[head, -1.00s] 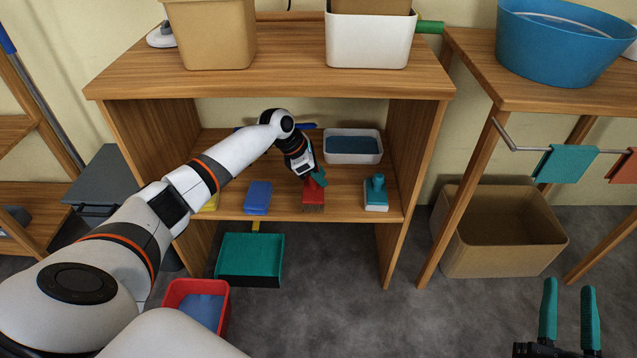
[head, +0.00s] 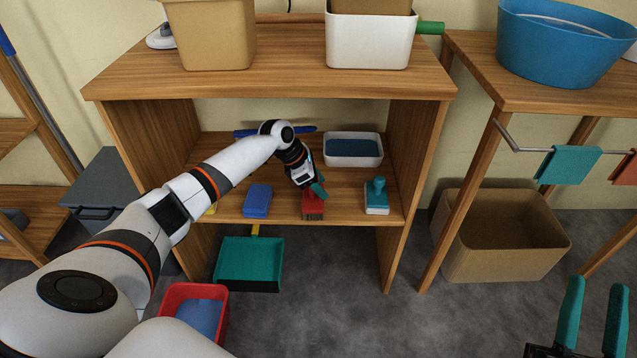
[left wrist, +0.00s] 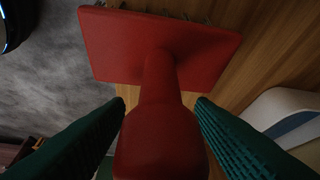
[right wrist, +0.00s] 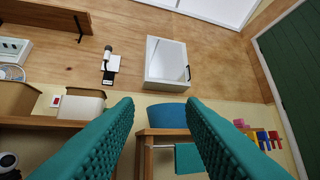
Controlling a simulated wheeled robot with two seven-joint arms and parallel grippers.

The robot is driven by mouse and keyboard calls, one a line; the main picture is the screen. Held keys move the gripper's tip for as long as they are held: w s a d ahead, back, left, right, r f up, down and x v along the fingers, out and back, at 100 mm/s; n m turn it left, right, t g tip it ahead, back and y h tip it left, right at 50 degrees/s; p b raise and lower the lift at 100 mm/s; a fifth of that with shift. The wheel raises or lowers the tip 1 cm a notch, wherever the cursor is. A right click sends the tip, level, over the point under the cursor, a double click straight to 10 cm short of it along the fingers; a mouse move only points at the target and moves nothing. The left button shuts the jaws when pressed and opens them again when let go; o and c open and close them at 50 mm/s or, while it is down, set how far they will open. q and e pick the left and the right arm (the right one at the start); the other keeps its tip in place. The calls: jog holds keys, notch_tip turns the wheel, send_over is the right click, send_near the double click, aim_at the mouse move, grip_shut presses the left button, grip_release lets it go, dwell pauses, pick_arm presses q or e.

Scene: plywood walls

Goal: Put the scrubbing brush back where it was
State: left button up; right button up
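The red scrubbing brush (head: 312,208) rests at the front edge of the middle shelf (head: 345,212), between a blue block and a teal-and-white item. My left gripper (head: 319,188) is at the brush, reaching down from behind. In the left wrist view, the brush handle (left wrist: 162,125) rises between the two teal fingers of the left gripper (left wrist: 160,103), with a visible gap on each side. The left gripper is open around the handle. My right gripper (head: 592,312) is open and empty at the lower right, away from the shelf; its spread fingers also show in the right wrist view (right wrist: 160,105).
A blue block (head: 257,201) and a teal-and-white item (head: 376,196) flank the brush. A white tub (head: 353,150) stands behind on the same shelf. A teal dustpan (head: 250,264) and red bin (head: 193,303) are below. A cardboard box (head: 505,236) sits right of the shelf unit.

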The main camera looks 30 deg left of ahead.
aim_at(306, 197)
pick_arm(q)
jog(key=shift+r, duration=0.15)
jog(key=p+v, duration=0.1)
jog(key=v, duration=0.2)
jog(key=shift+a+r+p, duration=0.15)
jog(key=shift+r+p, duration=0.1)
jog(key=shift+p, duration=0.15)
jog(key=p+v, duration=0.1)
jog(key=v, duration=0.3)
jog(key=shift+s, duration=0.1)
pick_arm(e)
notch_tip(306, 197, down, 11)
jog(key=w+d+g+h, duration=0.1)
jog(key=w+g+h, duration=0.1)
jog(key=g, duration=0.6)
jog(key=shift+d+f+g+h, duration=0.15)
jog(key=shift+f+g+h, duration=0.05)
jog(key=shift+g+h, duration=0.25)
pick_arm(q)
jog(key=shift+f, duration=0.1)
